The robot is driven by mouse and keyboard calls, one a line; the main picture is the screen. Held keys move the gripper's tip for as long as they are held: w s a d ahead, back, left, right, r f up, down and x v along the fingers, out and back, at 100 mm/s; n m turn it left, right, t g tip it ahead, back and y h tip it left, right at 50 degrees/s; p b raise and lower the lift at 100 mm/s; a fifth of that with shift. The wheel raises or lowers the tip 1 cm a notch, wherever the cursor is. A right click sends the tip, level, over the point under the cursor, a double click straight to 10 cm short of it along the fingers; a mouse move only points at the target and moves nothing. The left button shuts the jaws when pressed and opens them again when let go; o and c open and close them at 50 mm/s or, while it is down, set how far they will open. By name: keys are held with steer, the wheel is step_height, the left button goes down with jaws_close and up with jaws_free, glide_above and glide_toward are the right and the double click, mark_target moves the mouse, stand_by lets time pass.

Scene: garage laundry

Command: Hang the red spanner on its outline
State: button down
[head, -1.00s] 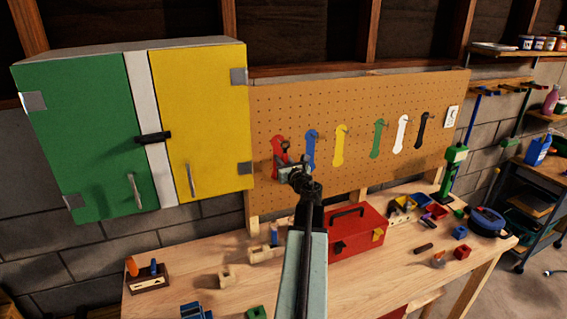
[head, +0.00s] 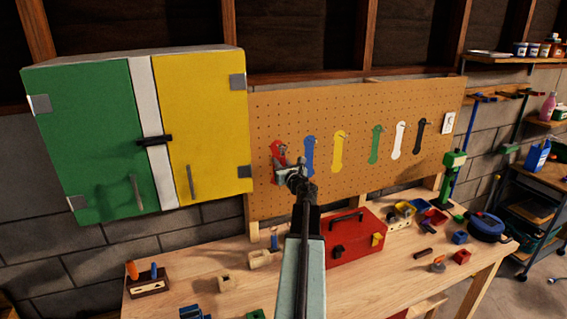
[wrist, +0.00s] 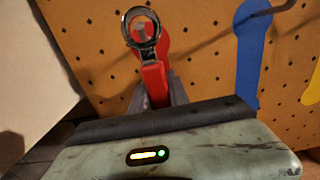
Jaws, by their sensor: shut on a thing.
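The red spanner (wrist: 154,84) stands upright in my gripper, its metal ring end (wrist: 143,28) uppermost in the wrist view. The red outline (head: 277,148) is at the left end of the pegboard, and part of it (wrist: 161,42) shows behind the ring. A peg tip shows through the ring opening; I cannot tell whether the ring is around the peg or only in front of it. My gripper (head: 283,170) is shut on the spanner and covers the lower part of the red outline in the head view.
The blue outline (head: 309,155) with its peg is just right of my gripper. The green and yellow cabinet (head: 205,130) juts out close on the left. A red toolbox (head: 352,238) and several small items stand on the bench below.

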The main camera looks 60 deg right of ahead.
steer(key=shift+w+d, duration=0.15)
steer(key=shift+w, duration=0.3)
steer(key=c, duration=1.2)
jaws_free()
steer(key=shift+o, duration=0.2)
steer(key=p+v, duration=0.1)
steer(key=v, duration=0.7)
steer(key=shift+s, duration=0.25)
steer(key=shift+s, duration=0.1)
